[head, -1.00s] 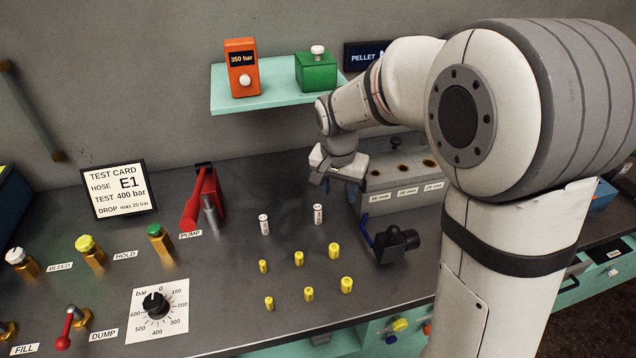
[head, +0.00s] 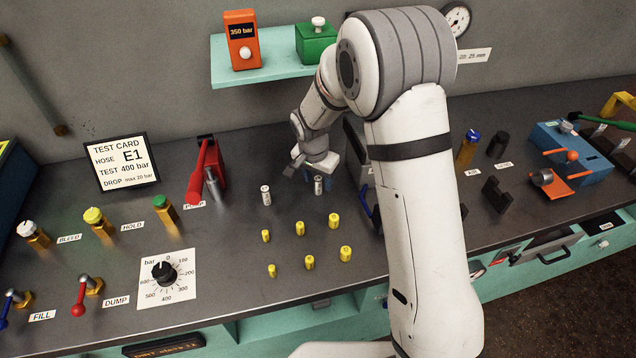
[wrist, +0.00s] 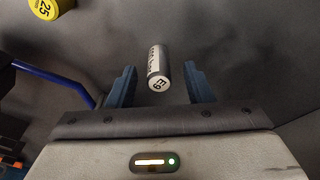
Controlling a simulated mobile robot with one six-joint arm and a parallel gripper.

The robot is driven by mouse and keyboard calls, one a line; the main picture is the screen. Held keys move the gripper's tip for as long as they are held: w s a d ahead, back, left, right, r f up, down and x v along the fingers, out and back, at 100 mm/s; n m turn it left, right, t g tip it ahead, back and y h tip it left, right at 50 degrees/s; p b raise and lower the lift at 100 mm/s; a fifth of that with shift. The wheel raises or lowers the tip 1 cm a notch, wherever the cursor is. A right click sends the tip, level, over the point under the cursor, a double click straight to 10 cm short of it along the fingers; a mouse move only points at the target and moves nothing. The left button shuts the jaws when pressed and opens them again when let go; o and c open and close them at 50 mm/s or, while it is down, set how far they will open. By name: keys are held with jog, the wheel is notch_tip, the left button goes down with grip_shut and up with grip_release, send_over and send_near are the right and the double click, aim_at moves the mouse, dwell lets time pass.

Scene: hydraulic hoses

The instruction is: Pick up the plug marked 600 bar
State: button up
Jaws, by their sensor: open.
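Two white cylinders with dark print stand on the bench, a left one (head: 266,195) and a right one (head: 318,185). The print is too small in the head view to tell which is marked 600 bar. My gripper (head: 321,180) is low over the right cylinder.
Several yellow cylinders (head: 334,220) stand in front of the white ones; one marked 25 (wrist: 42,9) shows in the wrist view. A blue handle (wrist: 62,80) is at left there. A red pump lever (head: 200,170) stands left, a dial (head: 164,272) front left.

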jog(key=shift+f, duration=0.1)
grip_shut()
dwell(0.4)
